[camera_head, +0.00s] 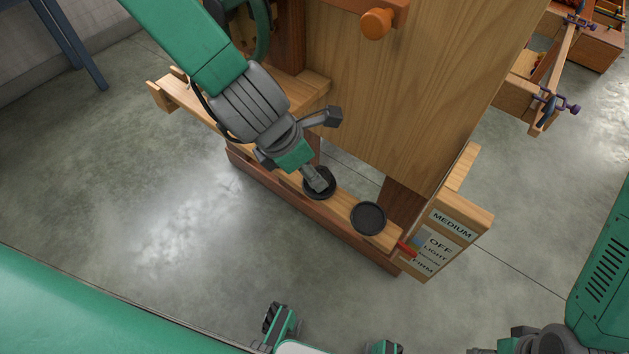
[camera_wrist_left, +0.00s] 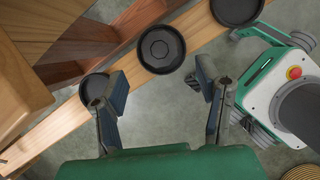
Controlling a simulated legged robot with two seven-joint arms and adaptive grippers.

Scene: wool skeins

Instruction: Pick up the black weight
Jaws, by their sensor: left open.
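Black round weights lie flat on a wooden beam. In the head view one weight (camera_head: 368,218) is fully visible, and another weight (camera_head: 311,190) is partly covered by a finger of my left gripper (camera_head: 327,150). The left wrist view shows three: a middle weight (camera_wrist_left: 162,50) with a raised ring, one at the top edge (camera_wrist_left: 238,10), and one partly hidden behind the left finger (camera_wrist_left: 92,86). My left gripper (camera_wrist_left: 162,75) is open and empty, its fingers spread over the beam. Contact with a weight cannot be told. My right gripper is not visible.
The beam (camera_head: 345,203) belongs to a wooden frame with a tall panel (camera_head: 410,80) close beside my left gripper.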

